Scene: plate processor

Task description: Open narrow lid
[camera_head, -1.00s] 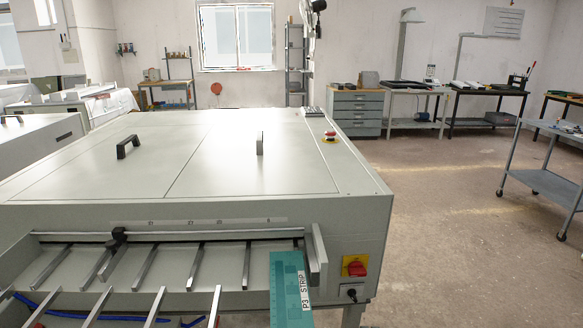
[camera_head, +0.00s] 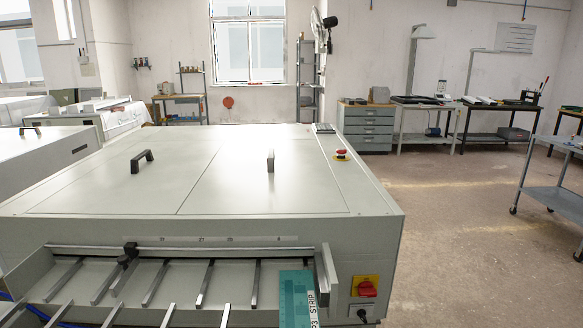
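A large pale grey plate processor fills the lower left and middle of the view. Its flat top carries two lids side by side, parted by a thin seam. The left lid (camera_head: 105,185) has a black bar handle (camera_head: 142,160) near its middle. Neither of my grippers is in view.
A red emergency button (camera_head: 341,154) sits right of the lids. The front feed tray has metal bars and a green strip (camera_head: 297,298). A red-and-yellow switch (camera_head: 366,287) is on the front. Open floor (camera_head: 455,240) lies to the right, with a grey cart (camera_head: 556,192).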

